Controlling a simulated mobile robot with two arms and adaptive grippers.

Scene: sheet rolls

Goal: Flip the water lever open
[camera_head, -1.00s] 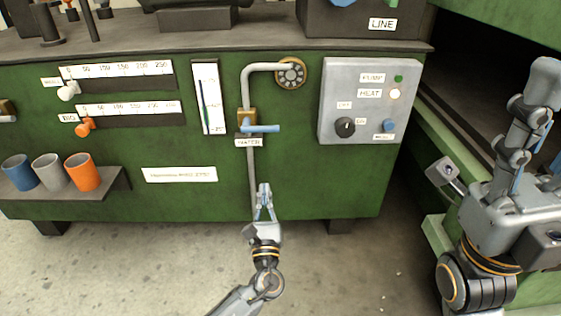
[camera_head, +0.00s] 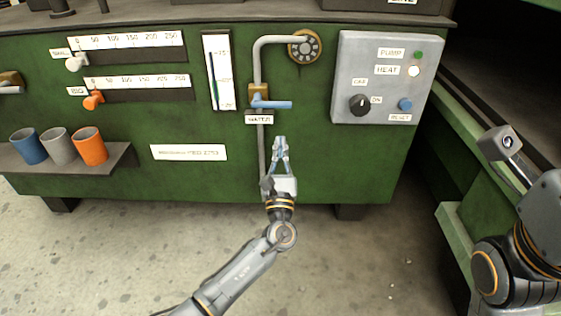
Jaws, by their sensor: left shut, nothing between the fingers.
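The water lever (camera_head: 272,104) is a blue handle lying horizontal and pointing right from a brass valve body (camera_head: 258,92) on a grey pipe (camera_head: 262,150). The WATER label (camera_head: 259,119) sits just under it. My left gripper (camera_head: 280,142) is shut and empty, fingers pointing up. In the picture it is below the lever's right part, with a gap between; I cannot tell its exact distance from the panel.
A grey control box (camera_head: 345,60) with a black knob (camera_head: 359,104) and a blue reset button (camera_head: 405,104) is right of the lever. A vertical gauge (camera_head: 218,72) is left of it. Blue, grey and orange cups (camera_head: 90,147) stand on a shelf at the left.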

